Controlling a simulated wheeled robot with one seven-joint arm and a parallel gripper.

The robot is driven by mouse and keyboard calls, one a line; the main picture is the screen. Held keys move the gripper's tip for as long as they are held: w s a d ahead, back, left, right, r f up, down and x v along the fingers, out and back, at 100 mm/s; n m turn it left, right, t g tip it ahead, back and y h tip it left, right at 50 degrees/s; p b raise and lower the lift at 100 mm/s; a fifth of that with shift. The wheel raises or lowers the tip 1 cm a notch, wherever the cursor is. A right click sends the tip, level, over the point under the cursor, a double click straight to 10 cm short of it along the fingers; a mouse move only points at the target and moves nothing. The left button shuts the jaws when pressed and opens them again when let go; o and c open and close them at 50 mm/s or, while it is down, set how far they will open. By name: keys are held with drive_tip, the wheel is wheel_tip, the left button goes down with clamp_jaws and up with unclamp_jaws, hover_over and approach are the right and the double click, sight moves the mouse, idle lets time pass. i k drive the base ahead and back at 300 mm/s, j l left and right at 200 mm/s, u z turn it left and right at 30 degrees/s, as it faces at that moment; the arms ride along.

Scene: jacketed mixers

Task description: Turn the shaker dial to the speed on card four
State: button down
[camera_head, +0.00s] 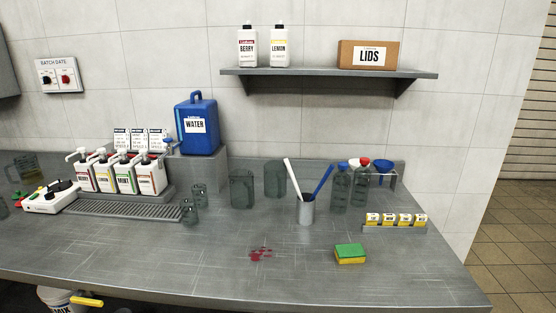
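My gripper is not in view.
Several labelled pump bottles (122,173) stand behind a drip grate (125,207). A red spill (261,254) lies front centre. The front left counter is clear.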

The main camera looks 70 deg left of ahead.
sight(50, 196)
drive_tip(key=u, duration=3.3)
drive_tip(key=i+j, duration=0.45)
drive_tip(key=j, duration=0.1)
